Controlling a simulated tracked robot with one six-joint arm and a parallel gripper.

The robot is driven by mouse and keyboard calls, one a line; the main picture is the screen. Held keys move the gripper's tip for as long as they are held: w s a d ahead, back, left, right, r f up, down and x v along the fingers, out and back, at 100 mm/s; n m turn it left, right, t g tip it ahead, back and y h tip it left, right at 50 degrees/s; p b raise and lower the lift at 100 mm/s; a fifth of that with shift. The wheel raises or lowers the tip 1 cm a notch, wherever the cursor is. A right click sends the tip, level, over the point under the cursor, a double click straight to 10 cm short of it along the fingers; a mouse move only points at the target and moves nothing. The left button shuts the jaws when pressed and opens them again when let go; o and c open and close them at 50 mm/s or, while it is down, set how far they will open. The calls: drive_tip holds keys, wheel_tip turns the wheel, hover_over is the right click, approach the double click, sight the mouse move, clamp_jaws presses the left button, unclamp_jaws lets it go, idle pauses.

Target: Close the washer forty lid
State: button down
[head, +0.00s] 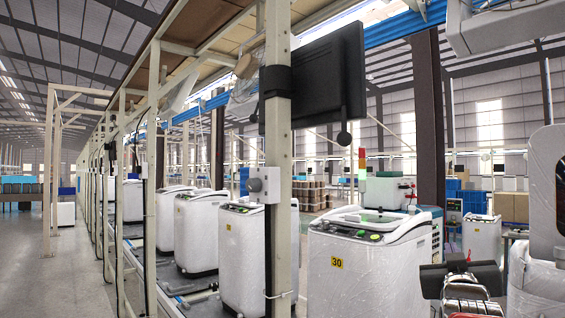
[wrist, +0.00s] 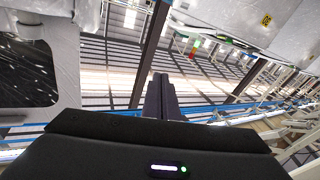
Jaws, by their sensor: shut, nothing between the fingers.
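A white washer (head: 535,280) stands at the right edge of the head view, partly cut off. Its lid (head: 543,185) stands raised and open, with a dark window in a pale frame. No number shows on this washer, so I cannot confirm it is forty. An open lid with a dark window (wrist: 28,75) also fills the left of the wrist view. In the wrist view the fingers (wrist: 160,95) are shut together and empty.
A white washer marked 30 (head: 365,275) stands left of my gripper, its lid down. More washers (head: 243,255) line up behind a cream post (head: 277,170) carrying a black monitor (head: 315,75). A blue rail (head: 400,35) runs overhead. The floor at far left is clear.

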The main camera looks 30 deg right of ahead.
drive_tip(key=s+d+r+m+g+h, duration=0.3)
drive_tip(key=s+r+h, duration=0.2)
drive_tip(key=s, duration=0.8)
drive_tip(key=s+d+r+m+g+h, duration=0.2)
drive_tip(key=s+r+h, duration=0.4)
drive_tip(key=s+r, duration=0.3)
drive_tip(key=s+d+m, duration=0.1)
drive_tip(key=s+m, duration=0.1)
drive_tip(key=s, duration=0.1)
drive_tip(key=shift+s+r+g, duration=0.15)
drive_tip(key=shift+s+g, duration=0.2)
drive_tip(key=shift+g, duration=0.05)
drive_tip(key=d+f+x, duration=0.1)
drive_tip(key=d+x, duration=0.1)
drive_tip(key=x, duration=1.1)
drive_tip(key=shift+w+f, duration=0.25)
drive_tip(key=shift+f, duration=0.2)
drive_tip(key=shift+a, duration=0.1)
